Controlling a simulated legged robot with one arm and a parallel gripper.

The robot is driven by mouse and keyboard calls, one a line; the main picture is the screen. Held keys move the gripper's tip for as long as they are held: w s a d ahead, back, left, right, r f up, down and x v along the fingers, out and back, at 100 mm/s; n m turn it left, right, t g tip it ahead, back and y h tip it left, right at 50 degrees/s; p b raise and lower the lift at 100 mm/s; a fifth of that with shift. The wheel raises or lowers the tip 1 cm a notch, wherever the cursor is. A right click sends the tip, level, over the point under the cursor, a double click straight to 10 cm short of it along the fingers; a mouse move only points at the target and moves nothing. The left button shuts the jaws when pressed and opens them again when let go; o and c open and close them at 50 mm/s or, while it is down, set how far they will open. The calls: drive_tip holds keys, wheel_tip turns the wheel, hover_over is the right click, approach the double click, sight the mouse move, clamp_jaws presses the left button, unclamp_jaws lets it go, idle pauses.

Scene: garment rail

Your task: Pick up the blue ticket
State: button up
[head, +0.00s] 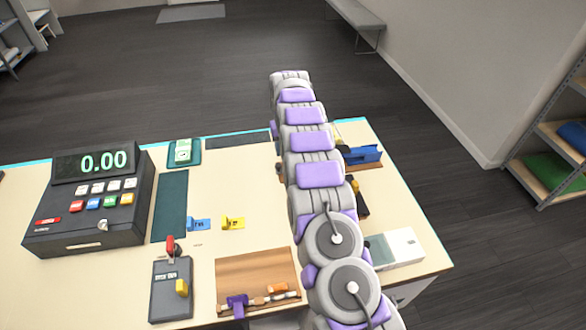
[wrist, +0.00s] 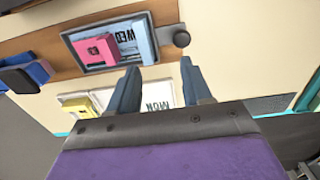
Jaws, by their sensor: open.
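A blue ticket (head: 198,224) with dark print lies flat on the cream counter in the head view, just left of a yellow ticket (head: 233,222). I cannot make out the blue ticket in the wrist view. My gripper (wrist: 160,70) is open and empty in the wrist view, its two fingers apart below a wooden board. In the head view the gripper is hidden behind my arm, which reaches over the right side of the counter, right of the tickets.
In the wrist view the board holds a pink block (wrist: 97,48), a pale blue block (wrist: 146,42) and a dark knob (wrist: 181,39). A cash register (head: 88,205) stands at left. A grey box with a red lever (head: 170,246) and a wooden tray (head: 255,268) lie nearer.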

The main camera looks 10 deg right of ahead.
drive_tip(key=d+f, duration=0.1)
drive_tip(key=d, duration=0.1)
drive_tip(key=d+f, duration=0.1)
drive_tip(key=shift+s+d+f, duration=0.15)
drive_tip(key=shift+d+f, duration=0.2)
drive_tip(key=a+f, duration=0.1)
drive_tip(key=a+f+b, duration=0.1)
drive_tip(key=f, duration=0.1)
drive_tip(key=shift+a, duration=0.45)
drive_tip(key=shift+d, duration=1)
drive_tip(key=c, duration=0.8)
drive_tip(key=shift+a, duration=0.25)
drive_tip(key=shift+c, duration=0.5)
drive_tip(key=shift+a, duration=0.45)
clamp_jaws()
drive_tip(key=shift+d+r, duration=0.15)
drive_tip(key=shift+d, duration=0.2)
drive_tip(key=shift+d+r, duration=0.1)
drive_tip(key=shift+r, duration=0.2)
wheel_tip(320, 180, up, 14)
drive_tip(key=p, duration=0.4)
drive_tip(key=shift+p, duration=0.3)
